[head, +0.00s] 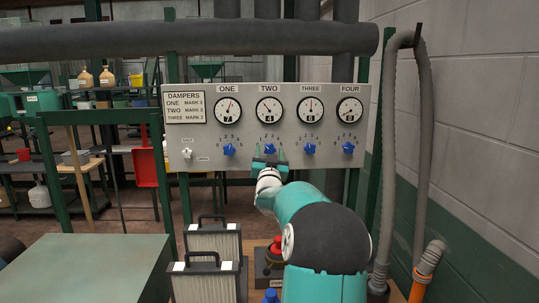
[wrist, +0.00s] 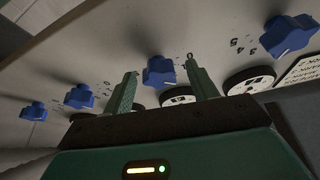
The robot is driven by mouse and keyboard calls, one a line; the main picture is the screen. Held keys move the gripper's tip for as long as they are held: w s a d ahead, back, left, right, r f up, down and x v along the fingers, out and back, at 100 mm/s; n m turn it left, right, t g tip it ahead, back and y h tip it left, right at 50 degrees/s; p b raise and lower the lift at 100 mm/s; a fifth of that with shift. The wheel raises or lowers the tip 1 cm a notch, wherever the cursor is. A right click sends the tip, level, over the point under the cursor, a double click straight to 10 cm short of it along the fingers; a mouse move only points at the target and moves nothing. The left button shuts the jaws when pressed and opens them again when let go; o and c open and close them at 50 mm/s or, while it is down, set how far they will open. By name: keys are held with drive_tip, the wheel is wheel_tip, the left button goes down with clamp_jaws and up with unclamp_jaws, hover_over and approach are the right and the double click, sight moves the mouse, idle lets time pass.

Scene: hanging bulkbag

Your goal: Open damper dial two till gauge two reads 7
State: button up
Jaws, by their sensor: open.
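A grey damper panel (head: 248,150) carries a row of round gauges with blue dials below. Gauge two (head: 269,109) sits under the label TWO; its needle points up and left, and its small number looks like 4 but is hard to read. Damper dial two (head: 269,149) is partly hidden by my gripper (head: 269,158) in the head view. In the wrist view, the blue dial two (wrist: 158,72) lies between the two green fingers of my gripper (wrist: 160,84). The fingers are open, one on each side, with visible gaps to the dial.
Dial one (head: 229,149), dial three (head: 309,149) and dial four (head: 348,148) flank dial two. A small switch (head: 187,153) is at the panel's left. A thick grey pipe (head: 190,38) runs above. Pleated filters (head: 205,278) stand below, and a hose (head: 425,110) hangs at right.

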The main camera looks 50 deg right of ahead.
drive_tip(key=shift+c, duration=0.2)
drive_tip(key=c, duration=1)
drive_tip(key=shift+o, duration=0.2)
drive_tip(key=shift+m, duration=0.4)
drive_tip(key=m+g+h, duration=0.1)
drive_tip(key=m+g, duration=0.1)
drive_tip(key=m, duration=0.2)
drive_tip(key=shift+w+a, duration=0.1)
drive_tip(key=shift+a, duration=0.05)
drive_tip(key=shift+m+g, duration=1)
drive_tip(key=shift+m, duration=0.7)
drive_tip(key=o, duration=1)
